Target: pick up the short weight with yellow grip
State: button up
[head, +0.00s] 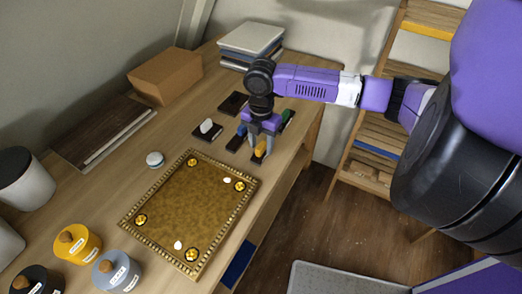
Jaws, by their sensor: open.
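The weight with the yellow grip (260,149) stands on a small dark base near the right edge of the wooden table. My gripper (261,152) points down over it, open. Its fingers show on either side of the yellow grip in the head view. I cannot tell whether they touch it or how far down they reach. The gripper partly hides the weight, so its length is hard to judge.
A gilt tray (165,229) lies in front. A cardboard box (166,77) and stacked books (250,40) stand behind.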

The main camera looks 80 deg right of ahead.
jog(key=shift+f, duration=0.55)
grip_shut()
jog(key=shift+r, duration=0.1)
